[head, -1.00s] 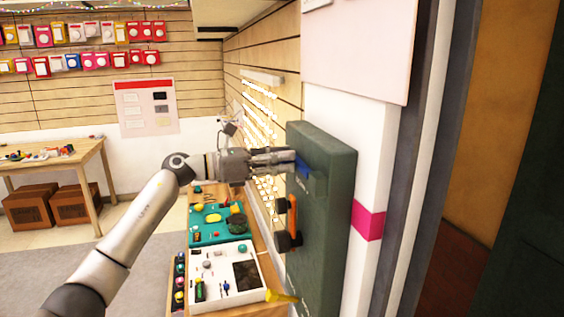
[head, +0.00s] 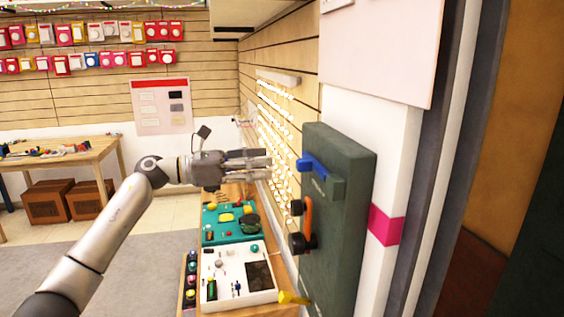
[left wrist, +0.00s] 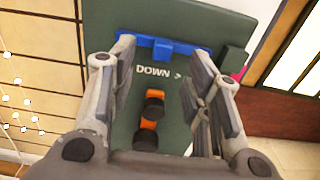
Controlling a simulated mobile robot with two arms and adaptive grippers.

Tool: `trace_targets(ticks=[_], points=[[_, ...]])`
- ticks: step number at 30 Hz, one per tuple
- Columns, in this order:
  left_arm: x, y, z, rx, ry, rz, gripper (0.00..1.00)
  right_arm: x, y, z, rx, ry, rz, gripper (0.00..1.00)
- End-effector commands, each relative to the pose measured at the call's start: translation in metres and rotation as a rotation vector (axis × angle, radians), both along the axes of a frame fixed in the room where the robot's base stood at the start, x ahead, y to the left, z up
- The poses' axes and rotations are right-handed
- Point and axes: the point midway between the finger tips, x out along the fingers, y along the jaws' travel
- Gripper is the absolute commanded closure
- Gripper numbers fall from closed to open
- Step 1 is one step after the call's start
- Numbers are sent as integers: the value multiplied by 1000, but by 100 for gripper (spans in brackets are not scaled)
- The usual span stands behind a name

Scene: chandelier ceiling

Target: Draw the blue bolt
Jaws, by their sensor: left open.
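The blue bolt (head: 313,163) sits on a dark green panel (head: 343,215) fixed to the wall. In the left wrist view the blue bolt (left wrist: 160,46) lies across the panel's upper part, above the word DOWN. My left gripper (head: 268,164) is just left of the bolt, apart from it, with its fingers pointing at the panel. In the left wrist view its fingers (left wrist: 165,75) are spread wide with nothing between them. My right gripper is not in view.
Below the bolt, an orange handle (head: 308,216) with black knobs sticks out from the panel. A bench below holds a teal board (head: 224,236) and a white board (head: 222,291). A yellow piece (head: 291,298) juts out near the panel's foot. Free room lies left of the panel.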

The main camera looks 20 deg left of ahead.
Motion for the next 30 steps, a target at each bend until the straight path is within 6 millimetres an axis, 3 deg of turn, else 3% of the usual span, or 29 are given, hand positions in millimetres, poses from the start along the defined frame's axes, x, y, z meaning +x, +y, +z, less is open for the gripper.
trace_targets(ticks=[3,8,25,28,30], points=[[-11,17,-1,1,3,2,55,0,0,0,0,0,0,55],[-18,28,0,-1,1,1,55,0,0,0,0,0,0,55],[-19,29,-2,-7,5,1,55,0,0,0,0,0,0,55],[-10,29,-17,-75,57,12,55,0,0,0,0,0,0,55],[3,29,-42,-186,140,34,55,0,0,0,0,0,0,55]])
